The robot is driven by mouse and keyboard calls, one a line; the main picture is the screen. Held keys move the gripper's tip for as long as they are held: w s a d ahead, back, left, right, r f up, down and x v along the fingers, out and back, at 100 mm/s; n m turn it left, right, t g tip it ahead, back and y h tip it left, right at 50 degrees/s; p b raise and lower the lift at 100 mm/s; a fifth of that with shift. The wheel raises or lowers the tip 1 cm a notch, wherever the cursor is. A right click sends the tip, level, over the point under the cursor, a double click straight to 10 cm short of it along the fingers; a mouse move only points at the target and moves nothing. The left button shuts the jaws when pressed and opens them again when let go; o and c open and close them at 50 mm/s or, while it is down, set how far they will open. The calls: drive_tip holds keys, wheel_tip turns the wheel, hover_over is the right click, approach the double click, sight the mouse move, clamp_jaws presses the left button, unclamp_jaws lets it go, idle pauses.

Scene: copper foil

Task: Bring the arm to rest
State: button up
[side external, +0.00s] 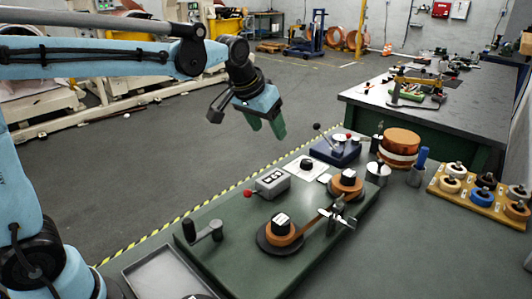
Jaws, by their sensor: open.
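My gripper (265,130) hangs from my blue arm in the upper middle of the side external view, with green fingers pointing down. It is open, and nothing shows between the fingers. It is in the air above the far side of the green bench (330,262), apart from everything on it. On the bench, one copper foil roll (280,235) lies on a dark round base, and a second copper roll (346,184) stands behind it to the right. A strip of foil runs between them beside a metal clamp (338,215).
A grey box with a red knob (272,183), a crank handle (204,231) and a blue lever device (336,149) stand on the bench. A stacked copper coil (399,146) and a wooden rack of rolls (482,193) are at the right. A grey tray (170,277) lies front left.

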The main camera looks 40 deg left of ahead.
drive_tip(key=s+f, duration=0.3)
drive_tip(key=s, duration=0.5)
drive_tip(key=s+f+t, duration=0.1)
drive_tip(key=s+f, duration=0.2)
drive_tip(key=s, duration=0.6)
drive_tip(key=shift+f+m+t, duration=0.3)
drive_tip(key=shift+f+m, duration=0.05)
drive_tip(key=shift+m, duration=0.05)
